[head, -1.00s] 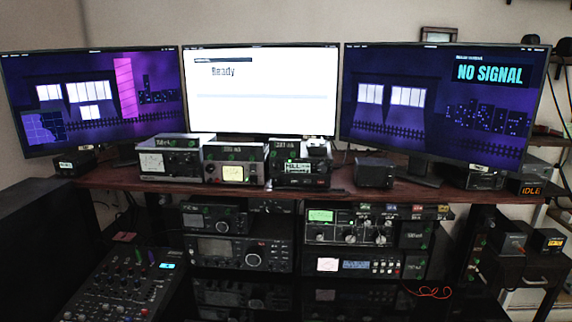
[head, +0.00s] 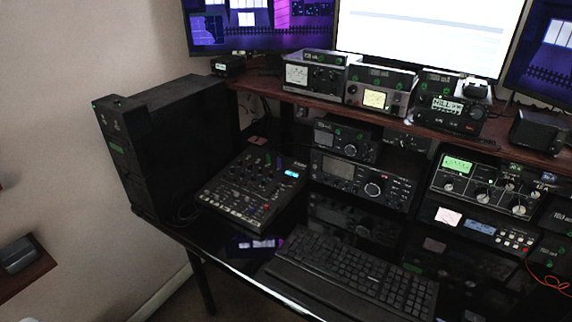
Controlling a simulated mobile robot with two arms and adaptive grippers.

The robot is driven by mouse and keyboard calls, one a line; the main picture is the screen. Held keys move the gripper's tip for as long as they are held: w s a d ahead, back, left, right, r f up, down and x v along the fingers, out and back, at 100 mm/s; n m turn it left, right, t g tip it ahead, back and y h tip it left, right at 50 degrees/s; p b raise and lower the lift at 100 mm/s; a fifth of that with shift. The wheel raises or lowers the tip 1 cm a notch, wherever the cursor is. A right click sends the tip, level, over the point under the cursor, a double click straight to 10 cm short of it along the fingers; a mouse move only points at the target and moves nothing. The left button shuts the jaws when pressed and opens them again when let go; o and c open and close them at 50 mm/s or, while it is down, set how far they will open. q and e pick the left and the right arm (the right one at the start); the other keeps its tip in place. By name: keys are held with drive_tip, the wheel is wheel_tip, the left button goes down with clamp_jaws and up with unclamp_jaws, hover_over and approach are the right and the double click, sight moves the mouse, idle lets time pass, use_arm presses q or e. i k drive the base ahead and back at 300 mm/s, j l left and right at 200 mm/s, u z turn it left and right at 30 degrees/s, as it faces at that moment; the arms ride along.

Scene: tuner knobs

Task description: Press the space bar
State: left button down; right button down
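A black keyboard (head: 350,272) lies on the glossy black desk (head: 225,240) in the lower middle of the head view, tilted down to the right. A long dark strip, like a wrist rest, runs along its near left edge. The space bar is on the near side of the keys, but I cannot make it out clearly from the dark surroundings. Neither of my grippers is in view.
A mixer (head: 252,190) sits left of the keyboard, with a black tower case (head: 165,145) beyond it. Radio units (head: 365,180) and a wooden shelf (head: 310,105) stand behind. A small wall shelf (head: 25,268) is at far left. An orange cable (head: 548,283) lies at right.

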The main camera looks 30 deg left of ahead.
sight(312, 263)
drive_tip(key=i+j+u, duration=0.25)
drive_tip(key=u, duration=0.15)
drive_tip(key=i+j+u, duration=0.25)
drive_tip(key=u, duration=0.2)
